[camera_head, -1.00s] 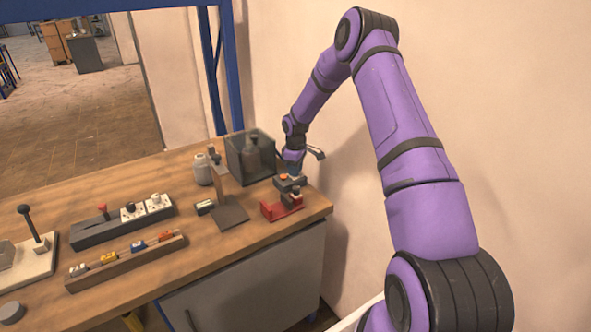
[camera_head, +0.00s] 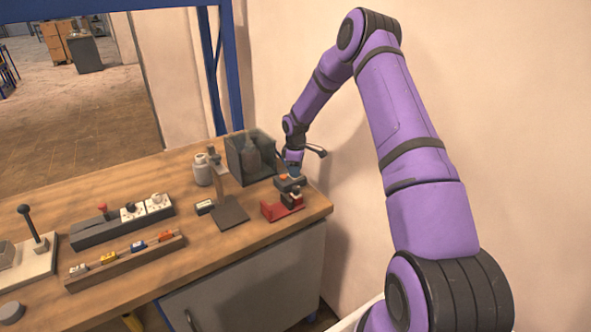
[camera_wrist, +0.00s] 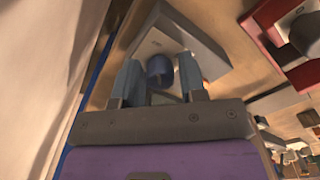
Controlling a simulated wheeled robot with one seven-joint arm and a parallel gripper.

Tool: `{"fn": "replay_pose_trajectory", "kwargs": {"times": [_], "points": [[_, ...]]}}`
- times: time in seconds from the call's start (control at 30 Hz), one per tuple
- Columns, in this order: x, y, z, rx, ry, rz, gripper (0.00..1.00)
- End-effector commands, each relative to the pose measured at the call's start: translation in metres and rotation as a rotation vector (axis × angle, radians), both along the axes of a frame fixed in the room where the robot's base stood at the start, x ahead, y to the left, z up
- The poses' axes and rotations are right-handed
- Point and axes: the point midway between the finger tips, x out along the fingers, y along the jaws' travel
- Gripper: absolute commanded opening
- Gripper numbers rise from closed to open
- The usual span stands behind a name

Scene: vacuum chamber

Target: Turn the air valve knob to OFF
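In the wrist view a round blue knob (camera_wrist: 159,70) stands on a pale grey box (camera_wrist: 167,37). I take it for the air valve knob; no OFF marking can be read. My gripper (camera_wrist: 160,77) is open, with one blue-grey finger on each side of the knob and a visible gap beside it. In the head view my gripper (camera_head: 292,168) is low at the bench's back right corner, and the arm and nearby items hide most of the knob and box.
A red stand (camera_head: 270,212) with a dark clamp is close to my gripper. A dark open bin (camera_head: 238,158) with a bottle is just behind-left. A post on a dark base (camera_head: 230,214) stands left. The wall is close on the right.

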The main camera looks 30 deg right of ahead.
Motion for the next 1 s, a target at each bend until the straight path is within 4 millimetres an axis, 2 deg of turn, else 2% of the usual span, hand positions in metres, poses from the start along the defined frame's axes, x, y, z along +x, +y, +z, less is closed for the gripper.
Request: {"fn": "replay_pose_trajectory", "kwargs": {"times": [0.07, 0.33, 0.47, 0.8, 1.0], "points": [[0.0, 0.0, 0.0, 0.0, 0.0, 0.0, 0.52], [0.0, 0.0, 0.001, 0.0, 0.0, -0.001, 0.52], [0.001, 0.0, 0.01, 0.0, -0.003, -0.001, 0.52], [0.001, 0.0, 0.069, -0.001, -0.003, -0.002, 0.52], [0.0, 0.0, 0.097, -0.001, -0.002, -0.001, 0.52]]}}
